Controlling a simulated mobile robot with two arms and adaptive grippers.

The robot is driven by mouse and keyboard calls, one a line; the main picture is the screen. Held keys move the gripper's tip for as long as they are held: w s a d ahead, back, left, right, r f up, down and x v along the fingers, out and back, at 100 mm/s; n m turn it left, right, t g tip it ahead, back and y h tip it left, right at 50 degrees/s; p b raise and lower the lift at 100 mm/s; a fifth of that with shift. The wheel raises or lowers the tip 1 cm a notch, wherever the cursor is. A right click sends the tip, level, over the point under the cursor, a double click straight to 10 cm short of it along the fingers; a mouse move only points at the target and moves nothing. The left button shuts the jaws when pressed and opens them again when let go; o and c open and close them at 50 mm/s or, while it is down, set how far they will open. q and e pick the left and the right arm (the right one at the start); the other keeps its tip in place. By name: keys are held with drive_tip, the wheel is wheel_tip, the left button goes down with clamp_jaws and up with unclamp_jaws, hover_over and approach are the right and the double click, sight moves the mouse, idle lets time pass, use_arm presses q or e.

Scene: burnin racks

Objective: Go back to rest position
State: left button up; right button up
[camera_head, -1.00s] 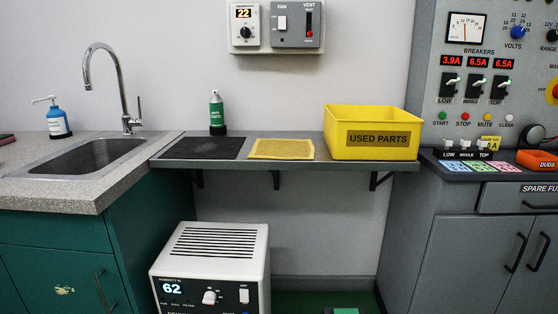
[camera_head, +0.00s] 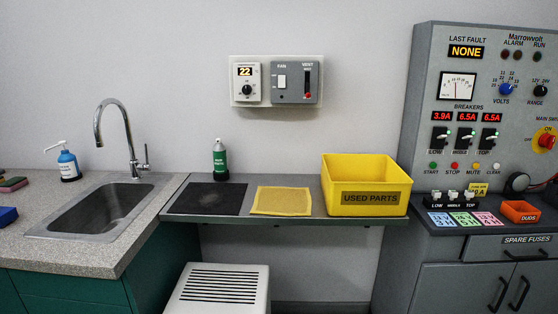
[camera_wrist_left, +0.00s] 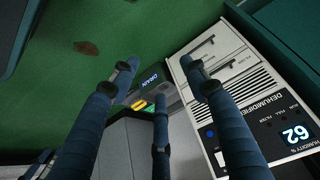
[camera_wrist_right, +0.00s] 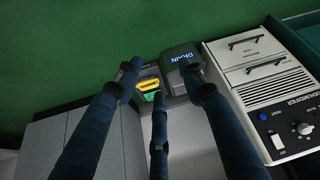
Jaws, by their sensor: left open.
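Neither gripper shows in the head view. In the left wrist view my left gripper (camera_wrist_left: 160,80) has its dark blue fingers spread apart with nothing between them. Beyond it are a dark drain unit (camera_wrist_left: 150,85) and the white dehumidifier (camera_wrist_left: 235,85), whose display reads 62. In the right wrist view my right gripper (camera_wrist_right: 160,82) also has its fingers spread and empty. The drain unit (camera_wrist_right: 180,57) and dehumidifier (camera_wrist_right: 265,75) lie beyond it there too. No finger visibly holds anything.
A shelf (camera_head: 290,222) holds a dark mat (camera_head: 207,199), a yellow cloth (camera_head: 281,201), a green bottle (camera_head: 219,160) and a yellow used parts bin (camera_head: 366,172). A sink counter (camera_head: 110,258) stands left, a control panel (camera_head: 420,110) right.

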use_arm(q)
drive_tip(key=s+a+r+g+p, duration=0.1)
drive_tip(key=s+a+g+p, duration=0.1)
drive_tip(key=s+p, duration=0.8)
drive_tip(key=s+a+r+g+y+p, duration=0.1)
drive_tip(key=s+a+g+p, duration=0.1)
drive_tip(key=s+p, duration=0.8)
drive_tip(key=s+a, duration=0.1)
drive_tip(key=s, duration=0.5)
drive_tip(key=shift+a+r+g+p, duration=0.2)
drive_tip(key=shift+a+g+p, duration=0.05)
drive_tip(key=shift+g+p, duration=0.05)
use_arm(e)
drive_tip(key=s+d+r+g, duration=0.1)
drive_tip(key=s+d+g, duration=0.1)
drive_tip(key=s, duration=1.1)
drive_tip(key=s+d+r+g+h, duration=0.1)
drive_tip(key=s+d+g, duration=0.1)
drive_tip(key=s, duration=1.1)
drive_tip(key=shift+d+r+g, duration=0.2)
drive_tip(key=shift+d+g, duration=0.1)
drive_tip(key=shift+d, duration=0.45)
